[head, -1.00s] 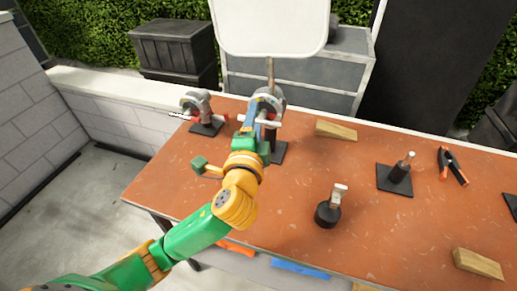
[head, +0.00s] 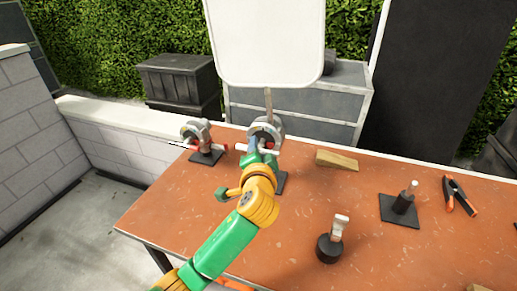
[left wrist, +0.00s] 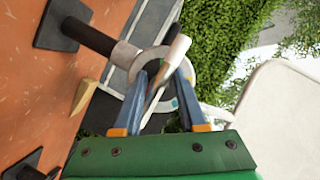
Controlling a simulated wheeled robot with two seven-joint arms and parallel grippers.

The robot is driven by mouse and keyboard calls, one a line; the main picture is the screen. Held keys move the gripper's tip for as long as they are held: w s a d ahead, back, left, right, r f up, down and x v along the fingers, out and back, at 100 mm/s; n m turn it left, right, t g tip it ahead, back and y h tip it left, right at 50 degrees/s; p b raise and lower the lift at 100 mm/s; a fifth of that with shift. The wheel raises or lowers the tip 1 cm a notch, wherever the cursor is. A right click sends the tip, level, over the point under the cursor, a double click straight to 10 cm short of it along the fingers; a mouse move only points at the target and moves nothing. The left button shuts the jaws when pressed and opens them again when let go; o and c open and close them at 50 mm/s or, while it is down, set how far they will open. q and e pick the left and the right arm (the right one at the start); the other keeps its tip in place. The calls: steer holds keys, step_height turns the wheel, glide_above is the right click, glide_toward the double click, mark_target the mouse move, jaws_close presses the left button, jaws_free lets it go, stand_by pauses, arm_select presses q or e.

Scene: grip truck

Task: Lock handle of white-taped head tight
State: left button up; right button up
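A round grey grip head (head: 267,128) stands on a black base plate at the table's back middle and carries a white panel (head: 265,40) on a thin rod. A white handle (head: 243,147) sticks out to its left. My left gripper (head: 262,152) is in front of this head. In the left wrist view, the blue fingers (left wrist: 168,70) stand apart on either side of a white-tipped handle (left wrist: 178,50). Whether they touch it cannot be told. A second grip head (head: 196,131) with a red-and-white handle stands to the left. My right gripper is not in view.
On the orange table (head: 180,205) are a wooden wedge (head: 337,160), a black-based post (head: 404,202), a spring clamp (head: 459,195) and a round black stand with a pale top (head: 330,245). The table's front left is clear.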

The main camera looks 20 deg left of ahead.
arm_select(q)
jaws_close()
steer(key=shift+r+n+p, duration=0.35)
steer(key=shift+n+p, duration=0.05)
steer(key=shift+p, duration=0.65)
steer(key=shift+f+n+g+h+p, duration=0.1)
steer(key=shift+n+g+h+p, duration=0.2)
steer(key=shift+h, duration=0.1)
steer(key=shift+f, duration=0.15)
steer(key=shift+o, duration=2.1)
jaws_free()
steer(key=b+v, duration=0.1)
steer(key=v, duration=0.6)
steer(key=shift+b, duration=0.3)
